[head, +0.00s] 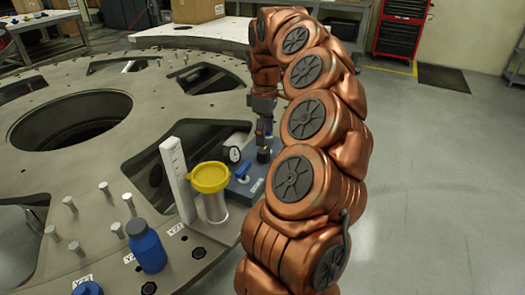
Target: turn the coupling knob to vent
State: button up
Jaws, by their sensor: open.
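A blue-grey block (240,190) sits on the turret plate (100,165), with a label on its front edge. A small blue handle or knob (243,170) stands on the block, next to a round white gauge (235,154). I cannot read which way it points. My gripper (264,153) points down over the block's right rear part, to the right of the blue knob. It is small in view, and I cannot tell whether it touches anything. The arm partly hides the block's right side.
A yellow-lidded clear jar (210,188) and an upright white ruler-like post (178,180) stand left of the block. A blue bottle (146,246) and several metal pins are at the front left. The plate has a large round hole (70,122). The floor at right is clear.

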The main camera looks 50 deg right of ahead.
aim_at(264, 150)
jog(key=shift+a+f+p, duration=0.15)
jog(key=shift+f+p, duration=0.25)
jog(key=shift+f, duration=3)
jog(key=c, duration=1.1)
